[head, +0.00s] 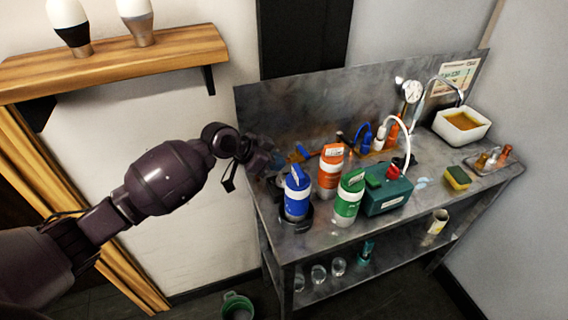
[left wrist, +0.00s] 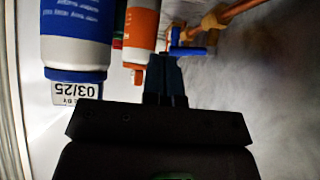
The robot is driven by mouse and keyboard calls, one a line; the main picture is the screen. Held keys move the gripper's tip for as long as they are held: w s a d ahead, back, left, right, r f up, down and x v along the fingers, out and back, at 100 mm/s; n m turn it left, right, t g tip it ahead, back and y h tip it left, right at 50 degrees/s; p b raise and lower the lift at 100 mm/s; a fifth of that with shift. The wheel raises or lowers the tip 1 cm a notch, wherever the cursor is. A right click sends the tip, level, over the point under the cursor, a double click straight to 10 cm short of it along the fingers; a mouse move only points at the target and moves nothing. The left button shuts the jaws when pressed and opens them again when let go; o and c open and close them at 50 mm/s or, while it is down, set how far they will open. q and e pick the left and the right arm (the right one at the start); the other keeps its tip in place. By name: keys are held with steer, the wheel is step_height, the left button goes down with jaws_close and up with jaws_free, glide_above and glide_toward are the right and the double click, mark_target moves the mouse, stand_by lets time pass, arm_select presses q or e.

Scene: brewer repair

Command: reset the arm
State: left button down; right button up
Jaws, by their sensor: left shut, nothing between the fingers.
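My left arm (head: 165,178) reaches in from the left in the head view. Its gripper (head: 279,160) is at the left end of the metal bench, behind the blue and white bottle. In the left wrist view the gripper's dark fingers (left wrist: 165,78) are together with nothing between them. Their tips are close to a blue valve handle (left wrist: 187,51) on a copper pipe (left wrist: 238,12); I cannot tell whether they touch it. The handle also shows in the head view (head: 302,152). My right gripper is in neither view.
On the bench (head: 330,232) stand a blue bottle (head: 297,200), an orange bottle (head: 330,172), a green bottle (head: 347,203) and a green box (head: 388,196). A white tub (head: 461,127) and a sponge (head: 457,178) are at the right. A wooden shelf (head: 120,62) is above my arm.

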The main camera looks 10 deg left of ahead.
arm_select(q)
steer(key=shift+s+d+v, duration=0.15)
steer(key=shift+s+v, duration=0.05)
steer(key=shift+v, duration=1.15)
steer(key=shift+s+d+v, duration=0.1)
steer(key=shift+s+v, duration=0.05)
steer(key=shift+v, duration=1.2)
steer(key=w+r+n+t, duration=0.2)
steer(key=w+r+t, duration=0.2)
steer(key=t, duration=0.1)
steer(key=s+a+f+n+y, duration=0.3)
steer(key=s+f, duration=0.5)
steer(key=s, duration=0.2)
steer(key=s+a+f+n+t+y, duration=0.1)
steer(key=s+a+f, duration=0.3)
steer(key=s+f, duration=0.4)
steer(key=s+a+f+n+y, duration=0.4)
steer(key=s+f, duration=0.4)
steer(key=s, duration=0.3)
steer(key=shift+s+a+f+n+t+y, duration=0.25)
steer(key=shift+s+n+t+y, duration=0.05)
steer(key=shift+s, duration=0.05)
